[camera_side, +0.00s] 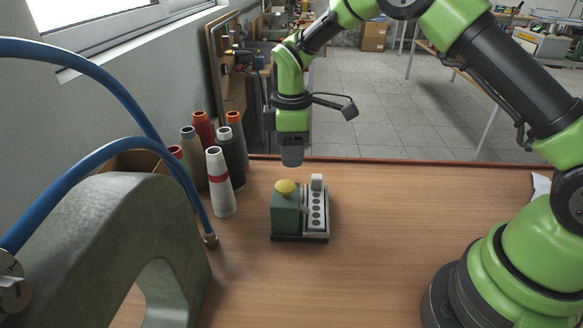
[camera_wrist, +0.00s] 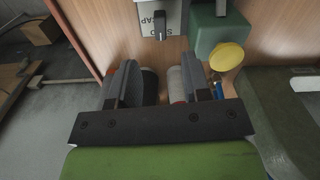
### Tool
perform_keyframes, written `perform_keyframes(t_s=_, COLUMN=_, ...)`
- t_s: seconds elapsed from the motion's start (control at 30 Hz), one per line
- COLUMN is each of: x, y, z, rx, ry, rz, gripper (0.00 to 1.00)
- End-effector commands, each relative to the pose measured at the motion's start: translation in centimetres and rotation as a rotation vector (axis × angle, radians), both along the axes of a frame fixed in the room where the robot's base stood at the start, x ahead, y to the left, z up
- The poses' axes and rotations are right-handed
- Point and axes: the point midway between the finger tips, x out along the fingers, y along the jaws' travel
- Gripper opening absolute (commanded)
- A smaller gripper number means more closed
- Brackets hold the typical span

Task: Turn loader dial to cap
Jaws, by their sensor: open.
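In the wrist view a black pointer dial (camera_wrist: 160,26) sits on a pale panel (camera_wrist: 174,17) at the top edge. Printed letters beside the dial look like "CAP", partly cut off; the dial's setting is not clear. In the side view the small loader unit, a green block (camera_side: 285,213) with a yellow knob (camera_side: 285,187) and a grey holed strip (camera_side: 316,209), stands on the table. The yellow knob also shows in the wrist view (camera_wrist: 227,56). My gripper (camera_side: 292,162) hangs above and behind the unit, apart from it. Its fingers (camera_wrist: 161,75) are open and empty.
Several thread cones (camera_side: 221,180) stand left of the unit, close to my gripper. A large grey-green arch (camera_side: 120,230) with blue hoses (camera_side: 95,70) fills the left front. The wooden table (camera_side: 385,210) is clear right of the unit.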

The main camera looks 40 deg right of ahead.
Motion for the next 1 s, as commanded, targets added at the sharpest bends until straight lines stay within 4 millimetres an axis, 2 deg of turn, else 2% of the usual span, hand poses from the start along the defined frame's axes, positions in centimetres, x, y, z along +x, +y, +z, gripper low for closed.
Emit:
perform_keyframes(t_s=0.1, x=0.0, y=0.0, z=1.2, rx=0.001, ry=-0.002, rz=0.000, gripper=0.44)
perform_keyframes(t_s=0.2, x=0.0, y=0.0, z=1.5, rx=0.000, ry=0.000, rz=0.000, gripper=0.44)
perform_keyframes(t_s=0.47, x=0.0, y=0.0, z=1.5, rx=0.001, ry=0.001, rz=-0.008, gripper=0.43)
perform_keyframes(t_s=0.67, x=0.0, y=0.0, z=1.3, rx=0.001, ry=0.001, rz=-0.130, gripper=0.43)
perform_keyframes(t_s=0.77, x=-0.1, y=0.0, z=0.6, rx=0.000, ry=0.003, rz=-0.129, gripper=0.43)
perform_keyframes(t_s=1.0, x=-0.1, y=0.0, z=-3.7, rx=0.001, ry=0.007, rz=-0.128, gripper=0.43)
